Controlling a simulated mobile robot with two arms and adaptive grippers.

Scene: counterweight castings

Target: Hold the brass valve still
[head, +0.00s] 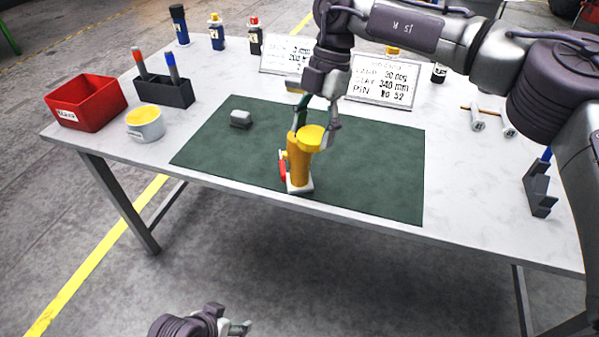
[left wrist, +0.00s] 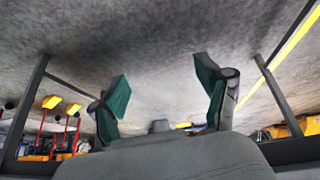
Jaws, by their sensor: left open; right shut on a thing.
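The brass valve (head: 299,158) is a yellow-orange body with a wide round top, upright on a pale base near the front edge of the green mat (head: 372,175). A red part shows at its lower left. My right gripper (head: 315,122) comes down from above and is shut on the brass valve at its upper part; the exact finger contact is partly hidden. My left gripper (head: 238,327) is low in front of the table, away from the valve. In the left wrist view its two green-padded fingers (left wrist: 165,95) are apart with nothing between them.
A red bin (head: 86,103), a white tub with yellow contents (head: 145,124) and a dark pen holder (head: 165,92) stand at the left. A small grey block (head: 240,119) lies on the mat. Two signs and several bottles stand at the back. A dark stand (head: 540,190) is at the right.

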